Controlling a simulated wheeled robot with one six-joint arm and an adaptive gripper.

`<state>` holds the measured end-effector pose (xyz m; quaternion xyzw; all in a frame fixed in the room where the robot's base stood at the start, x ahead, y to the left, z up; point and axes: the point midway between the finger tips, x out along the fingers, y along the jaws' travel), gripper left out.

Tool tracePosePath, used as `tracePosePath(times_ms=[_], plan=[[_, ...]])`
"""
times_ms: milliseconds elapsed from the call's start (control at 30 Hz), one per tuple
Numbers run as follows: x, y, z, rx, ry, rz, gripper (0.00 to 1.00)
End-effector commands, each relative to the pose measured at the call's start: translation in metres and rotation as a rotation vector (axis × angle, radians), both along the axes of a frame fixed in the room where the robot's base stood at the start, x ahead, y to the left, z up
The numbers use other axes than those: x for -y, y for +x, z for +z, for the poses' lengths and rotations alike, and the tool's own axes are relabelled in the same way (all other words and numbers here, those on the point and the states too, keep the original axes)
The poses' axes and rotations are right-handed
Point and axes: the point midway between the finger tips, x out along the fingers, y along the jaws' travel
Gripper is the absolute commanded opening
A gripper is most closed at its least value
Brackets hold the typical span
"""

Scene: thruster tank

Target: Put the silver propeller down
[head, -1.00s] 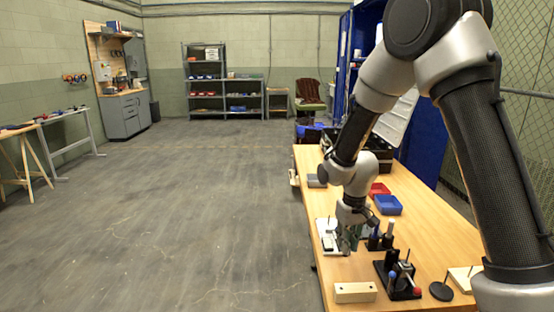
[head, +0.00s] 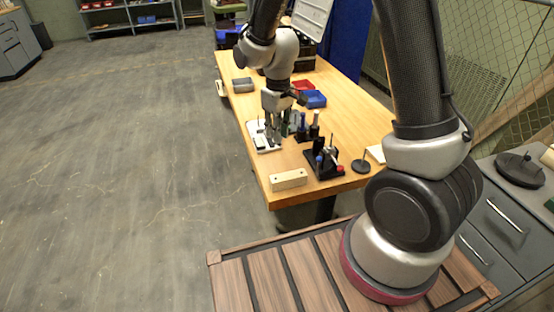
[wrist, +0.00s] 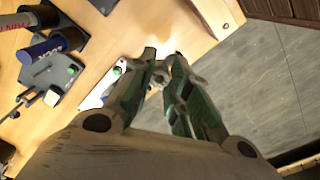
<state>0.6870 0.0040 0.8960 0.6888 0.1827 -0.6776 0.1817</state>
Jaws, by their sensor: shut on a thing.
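My gripper (head: 273,138) is low over the table's left edge, beside a white board (head: 263,137). In the wrist view its green fingers (wrist: 161,62) are closed around a small silver-grey piece, the silver propeller (wrist: 160,76). Only a little of the propeller shows between and beside the fingertips; the rest is hidden. In the head view the fingers hide it. I cannot tell whether the propeller touches the board. The white board also shows in part behind the fingers in the wrist view (wrist: 95,98).
A black holder with tools (head: 325,163) stands right of the gripper, with a pale wooden block (head: 288,179) in front. A black round stand (head: 361,166) is further right.

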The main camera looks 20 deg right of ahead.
Motion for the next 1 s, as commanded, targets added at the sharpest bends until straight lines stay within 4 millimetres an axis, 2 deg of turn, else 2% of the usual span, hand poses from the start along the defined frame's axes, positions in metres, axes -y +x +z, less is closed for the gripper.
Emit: tracePosePath(times_ms=[133, 367, 533, 633, 967, 1000], plan=[[0.001, -0.002, -0.031, -0.007, -0.002, 0.008, 0.01], [0.001, -0.001, -0.058, -0.004, -0.001, 0.006, 0.01], [0.001, -0.001, -0.084, -0.004, -0.001, 0.005, 0.01], [0.001, 0.0, -0.091, -0.003, -0.001, 0.005, 0.01], [0.0, 0.0, -0.093, -0.002, 0.0, 0.005, 0.01], [0.0, 0.0, -0.094, -0.001, -0.001, 0.005, 0.21]])
